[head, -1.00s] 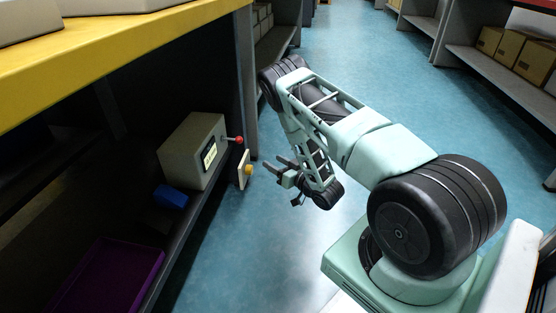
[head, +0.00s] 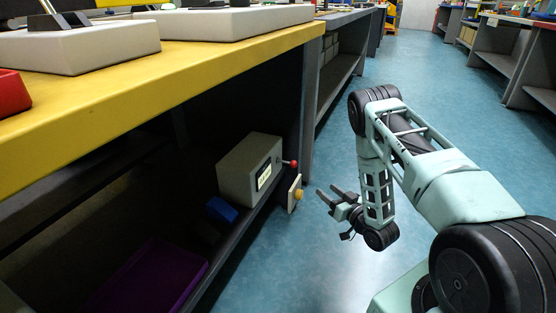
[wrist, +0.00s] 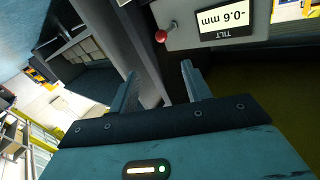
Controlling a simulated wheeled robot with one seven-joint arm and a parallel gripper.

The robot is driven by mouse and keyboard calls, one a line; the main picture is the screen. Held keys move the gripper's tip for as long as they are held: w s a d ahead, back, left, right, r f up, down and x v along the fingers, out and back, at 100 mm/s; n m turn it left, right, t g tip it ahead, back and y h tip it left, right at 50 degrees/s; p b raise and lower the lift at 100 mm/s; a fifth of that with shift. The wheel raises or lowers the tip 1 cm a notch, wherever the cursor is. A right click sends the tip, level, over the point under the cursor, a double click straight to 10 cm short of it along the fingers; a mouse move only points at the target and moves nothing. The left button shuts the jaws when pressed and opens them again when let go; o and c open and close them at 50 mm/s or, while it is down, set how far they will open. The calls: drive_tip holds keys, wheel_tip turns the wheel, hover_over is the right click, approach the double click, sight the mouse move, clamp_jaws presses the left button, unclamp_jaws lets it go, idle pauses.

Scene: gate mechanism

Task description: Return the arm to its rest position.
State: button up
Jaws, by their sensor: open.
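My gripper (head: 331,196) is open and empty in the head view. It hangs over the aisle floor, a little right of the shelf under the yellow bench, with its fingers pointing left. In the wrist view the two fingers of my gripper (wrist: 160,85) are spread with nothing between them. A grey box (head: 247,168) with a small display and a red-knobbed lever (head: 293,164) stands on the shelf, apart from the fingers. In the wrist view the display on the box (wrist: 222,22) reads "-0.6 mm" and "TILT".
A small plate with a yellow knob (head: 296,194) sits at the shelf edge, close left of my gripper. A blue block (head: 222,210) and a purple tray (head: 150,278) are on the shelf. The yellow bench top (head: 200,60) overhangs them. The blue aisle floor (head: 440,85) is clear.

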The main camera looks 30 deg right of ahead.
drive_tip(key=w+a+r+n+g+y+p, duration=0.15)
drive_tip(key=w+a+r+g, duration=0.25)
drive_tip(key=w+a+r, duration=0.65)
drive_tip(key=s+a+r+n+g+p, duration=0.1)
drive_tip(key=s+a+r+g, duration=0.15)
drive_tip(key=a, duration=0.45)
drive_tip(key=s+a+r+n+g+p, duration=0.1)
drive_tip(key=s+a+r+g+p, duration=0.15)
drive_tip(key=a, duration=0.35)
drive_tip(key=s+a+r+n+g+p, duration=0.1)
drive_tip(key=s+a+r+g, duration=0.2)
drive_tip(key=s+a+r, duration=0.4)
drive_tip(key=s+a+r+n+g, duration=0.2)
drive_tip(key=s+a+r, duration=0.15)
drive_tip(key=s, duration=0.65)
drive_tip(key=s+a+r+n+g+h+p, duration=0.1)
drive_tip(key=s+r+g, duration=0.15)
drive_tip(key=s, duration=0.65)
drive_tip(key=s+r+n+g+h+p, duration=0.1)
drive_tip(key=s+r, duration=0.2)
drive_tip(key=s, duration=0.5)
wheel_tip(320, 180, up, 38)
drive_tip(key=p, duration=3.7)
drive_tip(key=shift+s, duration=0.25)
drive_tip(key=shift+g, duration=0.25)
